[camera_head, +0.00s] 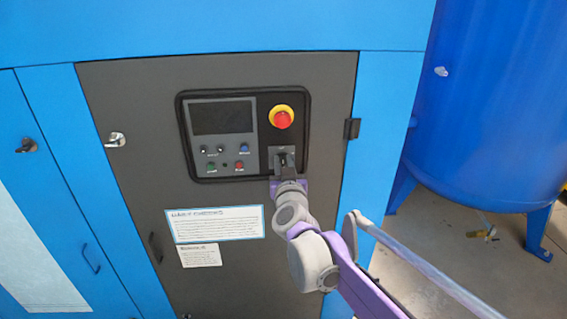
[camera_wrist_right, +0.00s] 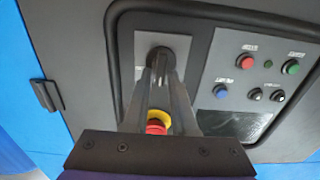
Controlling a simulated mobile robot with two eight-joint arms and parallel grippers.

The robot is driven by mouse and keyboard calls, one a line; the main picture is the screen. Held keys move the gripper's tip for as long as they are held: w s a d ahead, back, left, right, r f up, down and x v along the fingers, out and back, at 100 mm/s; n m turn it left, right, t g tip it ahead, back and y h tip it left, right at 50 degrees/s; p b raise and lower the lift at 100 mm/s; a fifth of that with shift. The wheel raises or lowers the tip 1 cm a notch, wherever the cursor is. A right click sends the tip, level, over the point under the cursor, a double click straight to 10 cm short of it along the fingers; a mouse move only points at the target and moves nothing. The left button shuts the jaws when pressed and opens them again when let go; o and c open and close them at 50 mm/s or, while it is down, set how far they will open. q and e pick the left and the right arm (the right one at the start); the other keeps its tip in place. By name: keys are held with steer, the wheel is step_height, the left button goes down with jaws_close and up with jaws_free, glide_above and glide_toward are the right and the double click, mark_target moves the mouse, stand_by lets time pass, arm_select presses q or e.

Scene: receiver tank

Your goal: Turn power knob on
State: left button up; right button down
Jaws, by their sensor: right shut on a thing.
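The power knob (camera_wrist_right: 161,59) is a dark round knob on a grey plate, partly hidden between the fingers in the right wrist view. In the head view it sits low on the right of the black control panel (camera_head: 243,175), below the red emergency button, and is mostly covered by my gripper. My right gripper (camera_head: 284,160) is at the knob, its fingers shut on it. In the right wrist view the fingers of the right gripper (camera_wrist_right: 160,72) reach to the knob. The knob's exact turn angle cannot be told. My left gripper is not in view.
The red emergency button (camera_head: 283,119) on its yellow ring is just above the gripper. A dark screen (camera_head: 222,117) and several small buttons lie to the left. A door latch (camera_head: 352,129) is at the right. A blue tank (camera_head: 490,100) stands further right.

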steer(key=shift+m, duration=0.3)
steer(key=m, duration=0.1)
steer(key=m+p, duration=0.1)
steer(key=m, duration=0.1)
steer(key=shift+d+m, duration=0.2)
steer(key=shift+m, duration=0.1)
steer(key=m, duration=0.1)
steer(key=m+p, duration=0.1)
steer(key=m, duration=0.3)
steer(key=shift+d+f+p, duration=0.15)
steer(key=shift+d+p, duration=0.1)
steer(key=shift+p, duration=0.05)
steer(key=shift+d+f+m+p, duration=0.15)
steer(key=shift+m+p, duration=0.25)
steer(key=shift+m, duration=1.05)
steer(key=shift+a+f+m+p, duration=0.15)
steer(key=shift+m+p, duration=0.25)
steer(key=shift+m, duration=1.1)
steer(key=shift+d+f+m+p, duration=0.15)
steer(key=shift+m+p, duration=0.25)
steer(key=shift+m, duration=1.05)
steer(key=c, duration=0.9)
jaws_free()
